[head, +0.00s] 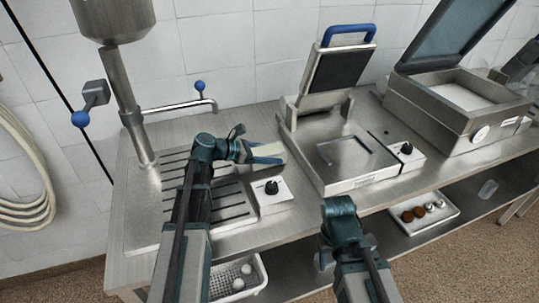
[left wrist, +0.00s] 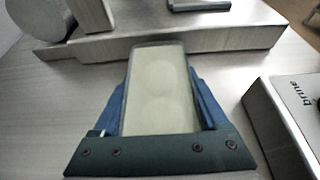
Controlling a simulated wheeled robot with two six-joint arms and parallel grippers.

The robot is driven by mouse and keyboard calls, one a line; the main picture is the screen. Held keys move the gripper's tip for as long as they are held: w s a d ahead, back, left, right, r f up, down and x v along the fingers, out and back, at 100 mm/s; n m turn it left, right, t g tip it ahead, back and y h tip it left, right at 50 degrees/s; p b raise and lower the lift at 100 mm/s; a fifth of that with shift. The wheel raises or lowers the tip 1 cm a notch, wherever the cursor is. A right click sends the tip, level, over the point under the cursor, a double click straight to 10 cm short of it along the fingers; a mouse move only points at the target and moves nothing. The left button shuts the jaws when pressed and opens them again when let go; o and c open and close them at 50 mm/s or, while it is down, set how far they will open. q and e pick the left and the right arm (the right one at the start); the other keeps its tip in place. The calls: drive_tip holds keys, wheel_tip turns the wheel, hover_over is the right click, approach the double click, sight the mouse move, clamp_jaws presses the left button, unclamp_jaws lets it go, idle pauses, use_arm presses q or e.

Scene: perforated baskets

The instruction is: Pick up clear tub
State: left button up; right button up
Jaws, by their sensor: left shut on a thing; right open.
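A pale, see-through, box-like tub (left wrist: 160,90) lies between the two blue fingers of my left gripper (left wrist: 160,105) in the left wrist view. The fingers press on its two long sides. In the head view my left gripper (head: 267,160) holds the tub (head: 270,150) over the worktop, behind the small control box with a black knob. My right gripper (head: 324,260) shows only in part, beside its own arm below the counter's front edge; it is open. I see nothing in it.
A steel press (head: 345,155) with a raised lid stands right of the tub. A larger open-lidded machine (head: 455,115) is further right. A slotted drain area (head: 225,200) lies left. The lower shelf holds a white tray (head: 440,222), a small clear container (head: 488,189) and a white basket (head: 260,275).

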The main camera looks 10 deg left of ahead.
sight(271, 149)
use_arm(q)
wheel_tip(271, 149, up, 10)
drive_tip(key=p, duration=0.9)
drive_tip(key=shift+f, duration=0.1)
drive_tip(key=shift+s+d, duration=0.1)
